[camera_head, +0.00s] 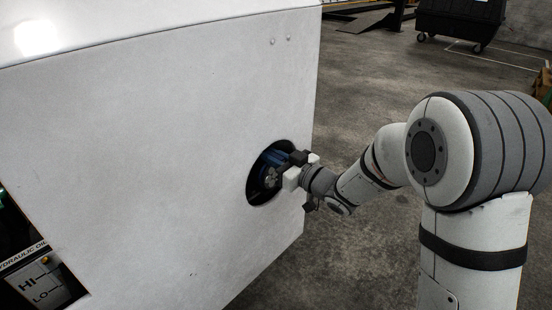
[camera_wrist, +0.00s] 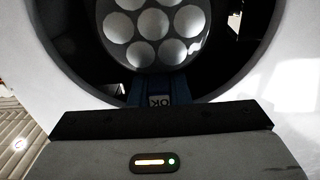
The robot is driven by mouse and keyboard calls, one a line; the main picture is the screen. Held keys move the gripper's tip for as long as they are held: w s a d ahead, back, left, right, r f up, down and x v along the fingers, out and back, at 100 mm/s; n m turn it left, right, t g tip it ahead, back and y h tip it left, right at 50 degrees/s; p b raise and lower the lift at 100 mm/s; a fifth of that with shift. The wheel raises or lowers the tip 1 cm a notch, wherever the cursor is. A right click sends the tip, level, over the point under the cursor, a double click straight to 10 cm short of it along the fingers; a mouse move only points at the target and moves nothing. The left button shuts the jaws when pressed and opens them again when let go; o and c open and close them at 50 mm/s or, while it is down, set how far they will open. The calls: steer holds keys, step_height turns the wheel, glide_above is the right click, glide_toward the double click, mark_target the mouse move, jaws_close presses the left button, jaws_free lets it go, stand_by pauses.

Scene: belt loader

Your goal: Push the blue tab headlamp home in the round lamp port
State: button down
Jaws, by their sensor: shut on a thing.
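The round lamp port (camera_head: 253,187) is a dark circular opening in the white panel. The headlamp (camera_head: 270,175) sits in the port's mouth; how deep it is cannot be told. In the wrist view the headlamp (camera_wrist: 155,22) shows a cluster of round grey lenses, cut off at the top, with dark space around it inside the port (camera_wrist: 72,55). Its blue tab (camera_wrist: 177,88) points down towards my gripper, beside a plate marked OK. My gripper (camera_head: 287,169) is at the opening, shut on the headlamp by its tab. The fingertips are largely hidden.
The white panel (camera_head: 140,140) fills the left and surrounds the port. A HI/LO label (camera_head: 43,283) shows in a recess at lower left. A dark wheeled bin (camera_head: 460,18) stands far back. The concrete floor (camera_head: 355,85) behind the arm is clear.

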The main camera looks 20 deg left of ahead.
steer(key=shift+x, duration=1.6)
steer(key=c, duration=1.3)
jaws_free()
steer(key=shift+a, duration=0.1)
steer(key=shift+p+v, duration=1.05)
steer(key=shift+v, duration=2.95)
